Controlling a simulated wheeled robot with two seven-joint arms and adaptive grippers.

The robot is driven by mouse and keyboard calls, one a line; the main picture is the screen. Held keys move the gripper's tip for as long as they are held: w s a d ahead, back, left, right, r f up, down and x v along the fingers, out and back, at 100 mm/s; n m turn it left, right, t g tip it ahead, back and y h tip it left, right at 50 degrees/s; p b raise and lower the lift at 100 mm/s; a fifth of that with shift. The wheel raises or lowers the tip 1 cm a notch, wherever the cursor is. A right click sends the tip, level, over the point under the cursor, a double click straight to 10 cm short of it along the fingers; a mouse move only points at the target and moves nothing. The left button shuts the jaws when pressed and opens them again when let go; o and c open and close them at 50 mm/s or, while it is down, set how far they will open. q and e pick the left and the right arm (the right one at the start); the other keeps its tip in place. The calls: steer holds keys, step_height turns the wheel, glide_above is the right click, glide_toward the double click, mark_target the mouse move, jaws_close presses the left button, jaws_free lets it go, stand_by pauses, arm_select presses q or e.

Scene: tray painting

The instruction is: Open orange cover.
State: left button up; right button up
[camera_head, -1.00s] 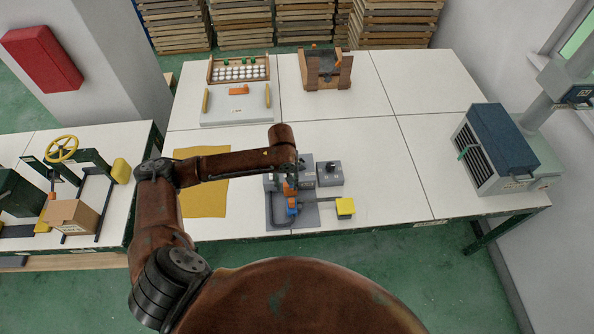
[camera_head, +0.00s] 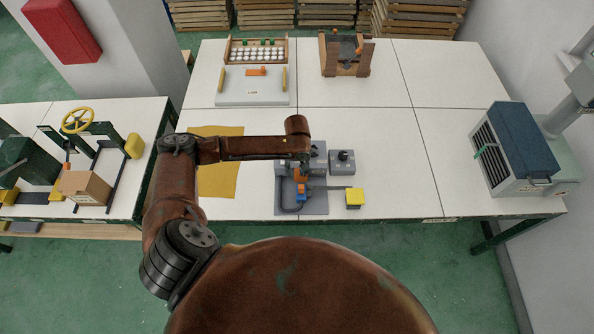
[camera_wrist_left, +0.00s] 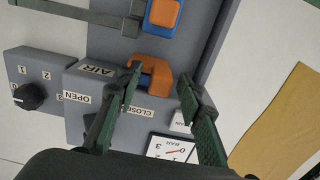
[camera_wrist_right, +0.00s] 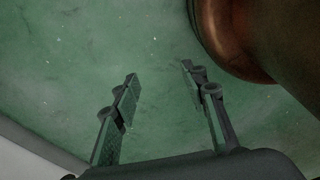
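A grey device with AIR, OPEN and CLOSE labels (camera_wrist_left: 82,92) lies below my left gripper; it also shows in the head view (camera_head: 318,206). An orange piece (camera_wrist_left: 155,80) on it sits between the fingertips of my left gripper (camera_wrist_left: 158,78). The fingers are apart; whether they touch it I cannot tell. A second orange piece on a blue block (camera_wrist_left: 163,14) is farther up that view. Which of the two is the cover is unclear. In the head view, my left arm partly hides the device. My right gripper (camera_wrist_right: 158,72) is open and empty above green floor.
A dark knob (camera_wrist_left: 30,96) is beside the device. A yellow block (camera_head: 355,197) is at its right and a yellow cloth (camera_head: 218,180) at its left. A blue-topped box (camera_head: 525,140) stands at the table's right. The table's middle right is clear.

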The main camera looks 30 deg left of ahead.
arm_select(q)
steer(key=c, duration=0.8)
jaws_close()
arm_select(e)
steer(key=shift+s+a+f, duration=0.1)
steer(key=shift+s+a, duration=0.1)
steer(key=shift+s, duration=0.5)
